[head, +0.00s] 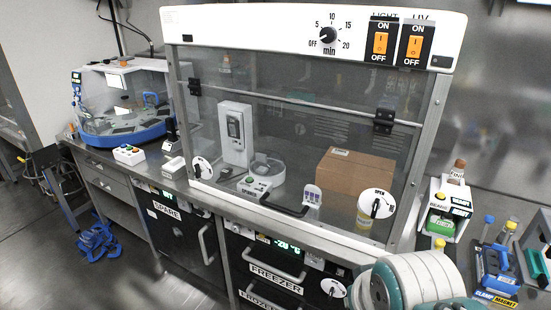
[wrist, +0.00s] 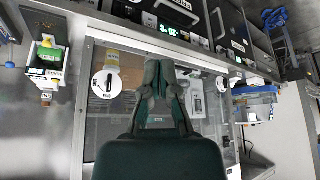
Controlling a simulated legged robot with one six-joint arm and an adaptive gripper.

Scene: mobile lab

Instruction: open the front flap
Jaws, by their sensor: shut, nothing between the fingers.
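The front flap (head: 300,150) is a clear panel on the white-topped cabinet. It hangs down closed from two black hinges (head: 384,118). A black bar handle (head: 284,208) sits at its lower edge. Round white dials with black knobs flank it: the right one (head: 376,204) reads OPEN, the left one (head: 203,168) is by the other corner. In the wrist view, which looks inverted, one dial (wrist: 106,83) shows left of my gripper (wrist: 159,66). My gripper is shut and empty, in front of the cabinet; its fingers hide part of the panel. I cannot make out the handle there.
A cardboard box (head: 355,174) and a white instrument (head: 235,135) stand behind the panel. Freezer drawers (head: 275,272) lie below. A small rack with a bottle (head: 447,208) and a blue clamp magnet (head: 497,270) stand at the right. A blue-based machine (head: 120,105) stands left.

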